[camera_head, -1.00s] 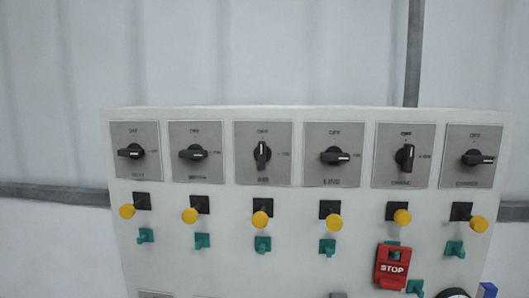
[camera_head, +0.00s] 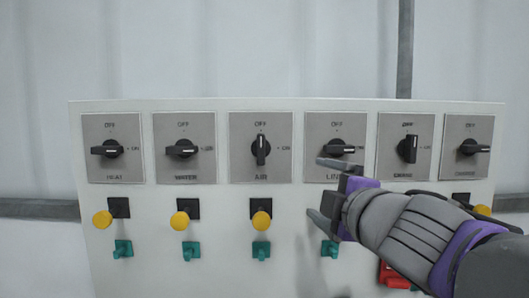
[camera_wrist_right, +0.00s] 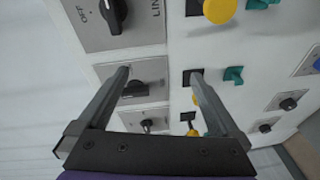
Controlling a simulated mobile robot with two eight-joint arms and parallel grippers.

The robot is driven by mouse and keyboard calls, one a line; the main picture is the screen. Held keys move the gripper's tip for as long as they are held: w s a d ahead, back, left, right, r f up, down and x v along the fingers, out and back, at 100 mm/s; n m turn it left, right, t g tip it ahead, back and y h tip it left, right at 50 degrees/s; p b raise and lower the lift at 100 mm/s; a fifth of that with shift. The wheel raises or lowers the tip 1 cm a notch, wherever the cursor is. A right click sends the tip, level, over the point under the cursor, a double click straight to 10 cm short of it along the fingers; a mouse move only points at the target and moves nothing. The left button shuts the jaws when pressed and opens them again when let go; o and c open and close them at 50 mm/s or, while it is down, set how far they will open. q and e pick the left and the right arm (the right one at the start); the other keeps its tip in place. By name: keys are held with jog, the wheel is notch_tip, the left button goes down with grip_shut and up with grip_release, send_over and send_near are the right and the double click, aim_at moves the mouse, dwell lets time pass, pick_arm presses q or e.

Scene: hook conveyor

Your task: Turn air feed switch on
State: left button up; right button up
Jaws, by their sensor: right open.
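The air switch (camera_head: 261,149), labelled AIR, is a black rotary knob on a grey plate, third from the left in the top row. Its knob stands vertical, with the white mark up toward OFF. My right gripper (camera_head: 318,188) reaches in from the right, open and empty, its fingers to the right of and lower than the air switch and apart from it. One finger overlaps the plate of the line switch (camera_head: 342,149). In the right wrist view my open fingers (camera_wrist_right: 160,74) show with nothing between them that they hold. The air switch does not show there. My left gripper is not in view.
The heat (camera_head: 112,149) and water (camera_head: 184,149) switches sit to the left with knobs horizontal. Yellow buttons (camera_head: 261,219) and green toggles (camera_head: 261,250) lie below. My right arm covers part of the right side of the panel. The wall above is clear.

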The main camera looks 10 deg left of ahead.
aim_at(263, 150)
jog(key=s+a+r+n+g+y, duration=0.1)
jog(key=s+a+r+n+y, duration=0.25)
jog(key=a+r, duration=0.2)
jog(key=shift+n, duration=0.45)
jog(key=x, duration=0.3)
jog(key=p+x, duration=0.1)
jog(key=x, duration=0.2)
jog(key=p+x, duration=0.1)
jog(key=x, duration=0.2)
jog(key=shift+w+d, duration=0.35)
jog(key=shift+w+a+f, duration=0.15)
jog(key=shift+w+a, duration=0.3)
jog(key=shift+w, duration=0.1)
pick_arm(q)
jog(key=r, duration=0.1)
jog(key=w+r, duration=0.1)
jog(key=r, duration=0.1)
pick_arm(e)
jog(key=shift+h, duration=0.25)
